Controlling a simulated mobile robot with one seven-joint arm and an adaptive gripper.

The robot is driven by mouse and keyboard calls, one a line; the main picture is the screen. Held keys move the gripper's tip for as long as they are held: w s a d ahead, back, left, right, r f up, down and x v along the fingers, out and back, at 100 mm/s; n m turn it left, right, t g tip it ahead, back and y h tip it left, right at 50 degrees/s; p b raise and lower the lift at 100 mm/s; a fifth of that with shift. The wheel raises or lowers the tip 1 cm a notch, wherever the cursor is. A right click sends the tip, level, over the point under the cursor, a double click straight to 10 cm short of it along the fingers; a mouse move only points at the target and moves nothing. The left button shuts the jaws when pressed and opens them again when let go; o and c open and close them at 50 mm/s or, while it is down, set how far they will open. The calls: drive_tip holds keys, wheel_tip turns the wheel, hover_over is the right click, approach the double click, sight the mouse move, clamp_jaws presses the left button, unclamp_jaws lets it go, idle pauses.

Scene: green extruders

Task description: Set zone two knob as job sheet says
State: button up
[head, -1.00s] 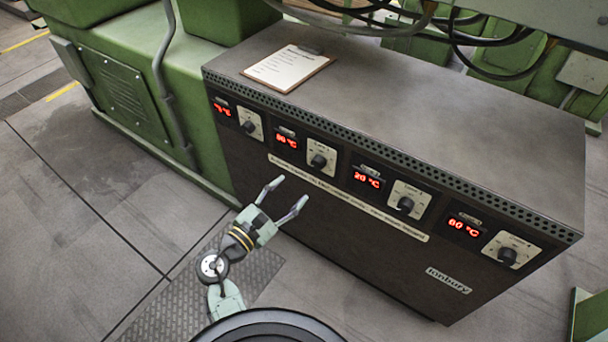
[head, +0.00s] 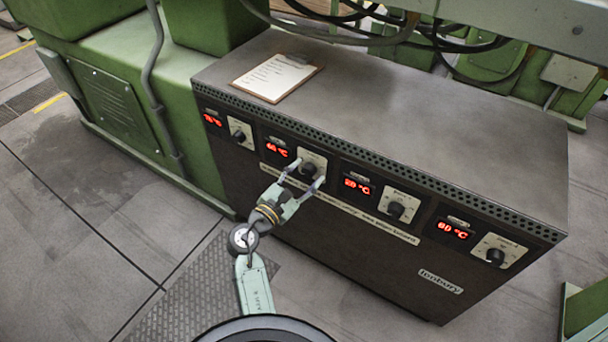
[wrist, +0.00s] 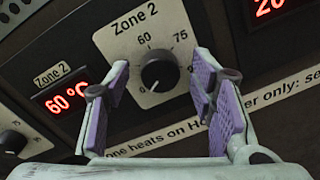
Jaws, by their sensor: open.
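The zone two knob (head: 308,169) is a round black knob on a pale dial plate, also in the wrist view (wrist: 160,73). The plate reads "Zone 2", with 60 above the knob and 75 to its upper right. The red display (wrist: 67,98) beside it reads 60 °C. A small light mark shows low on the knob; its exact setting is unclear. My gripper (head: 305,174) is open, its purple-padded fingers (wrist: 160,88) on either side of the knob in view. Contact cannot be told. The job sheet (head: 276,77) lies on the cabinet top, its text too small to read.
The other zone knobs, at left (head: 239,137) and right (head: 396,210) (head: 495,256), share the dark cabinet front (head: 350,255). A pale printed strip (head: 370,221) runs below. Black cables (head: 400,25) hang behind. Open floor (head: 80,230) lies to the left.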

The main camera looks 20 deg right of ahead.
drive_tip(key=shift+c, duration=0.4)
drive_tip(key=c, duration=1.1)
drive_tip(key=m+b, duration=0.2)
drive_tip(key=m, duration=0.3)
drive_tip(key=shift+m+y, duration=0.3)
drive_tip(key=m+b, duration=0.3)
drive_tip(key=m, duration=0.2)
drive_tip(key=shift+m, duration=0.3)
drive_tip(key=o, duration=1.2)
drive_tip(key=shift+r, duration=0.1)
